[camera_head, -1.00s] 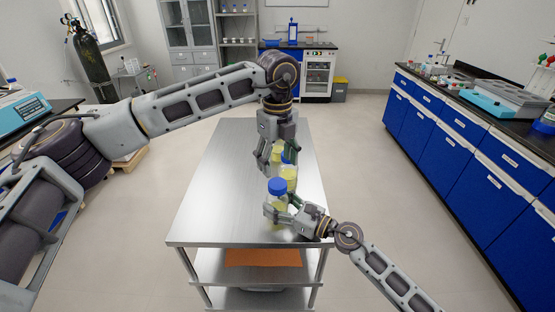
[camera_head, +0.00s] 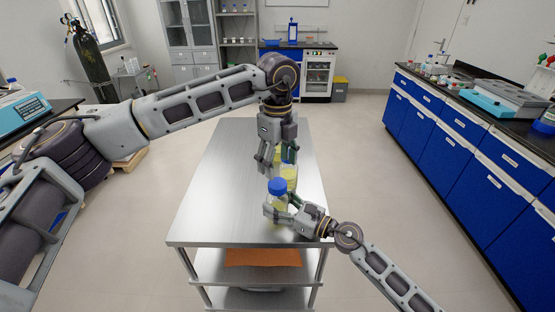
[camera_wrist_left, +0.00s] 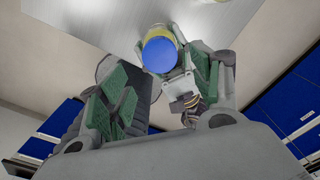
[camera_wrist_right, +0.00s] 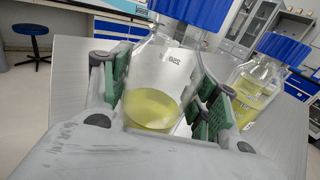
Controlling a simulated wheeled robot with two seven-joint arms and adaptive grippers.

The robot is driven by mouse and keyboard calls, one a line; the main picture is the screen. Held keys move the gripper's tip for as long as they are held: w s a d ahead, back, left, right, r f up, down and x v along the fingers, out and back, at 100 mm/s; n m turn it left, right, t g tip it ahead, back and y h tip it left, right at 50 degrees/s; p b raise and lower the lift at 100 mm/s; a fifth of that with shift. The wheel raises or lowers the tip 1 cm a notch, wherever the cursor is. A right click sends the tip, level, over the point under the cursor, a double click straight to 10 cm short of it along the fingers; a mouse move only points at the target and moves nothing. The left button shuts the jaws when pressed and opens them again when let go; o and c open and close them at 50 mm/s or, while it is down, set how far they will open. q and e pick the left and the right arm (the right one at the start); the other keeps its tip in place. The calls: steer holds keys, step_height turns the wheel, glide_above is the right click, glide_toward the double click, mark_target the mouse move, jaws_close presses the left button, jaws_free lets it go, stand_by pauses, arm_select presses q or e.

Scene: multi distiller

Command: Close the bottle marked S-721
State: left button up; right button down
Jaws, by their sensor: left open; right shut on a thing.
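A clear bottle (camera_head: 278,203) of yellow liquid with a blue cap (camera_head: 277,187) stands near the table's front right. My right gripper (camera_head: 276,213) is shut around its body; the right wrist view shows the bottle (camera_wrist_right: 150,95) between both fingers. Its printed mark is too blurred to read as S-721. Whether the cap is screwed tight I cannot tell. My left gripper (camera_head: 273,168) is open and empty, pointing down above and just behind that cap.
A second blue-capped bottle (camera_head: 290,172) of yellow liquid stands close behind; it also shows in the right wrist view (camera_wrist_right: 250,90). The left of the steel table (camera_head: 215,205) is clear. Blue cabinets (camera_head: 470,140) line the right wall.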

mark_target(277, 183)
arm_select(q)
steer(key=shift+f, duration=3.75)
steer(key=c, duration=1.1)
steer(key=shift+o, duration=0.2)
